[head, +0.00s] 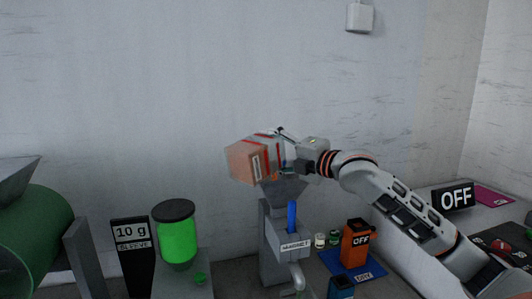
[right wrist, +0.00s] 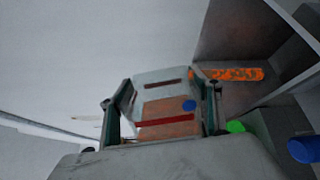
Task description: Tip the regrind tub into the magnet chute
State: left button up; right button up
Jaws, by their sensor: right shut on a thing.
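The regrind tub (head: 243,161), a pale box with an orange-tinted face and red stripes, is tilted on its side in the air. My right gripper (head: 290,158) is shut on it, coming from the right. In the right wrist view the tub (right wrist: 160,96) sits between both fingers. My left gripper is out of view.
A green hopper with a dark lid (head: 178,238) and a black "10 g" sign (head: 131,250) stand left of the chute. A large green cylinder (head: 35,240) is far left.

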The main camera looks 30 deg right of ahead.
jog(key=shift+d+r+m, duration=0.15)
jog(key=shift+r+m, duration=0.05)
jog(key=shift+m, duration=0.4)
jog(key=shift+d+r+m, duration=0.15)
jog(key=shift+m, duration=0.45)
jog(key=shift+w+d+m, duration=0.1)
jog(key=shift+d+m, duration=0.1)
jog(key=shift+m, duration=0.45)
jog(key=shift+w+d+m, duration=0.1)
jog(key=shift+d+m, duration=0.05)
jog(key=shift+m, duration=0.5)
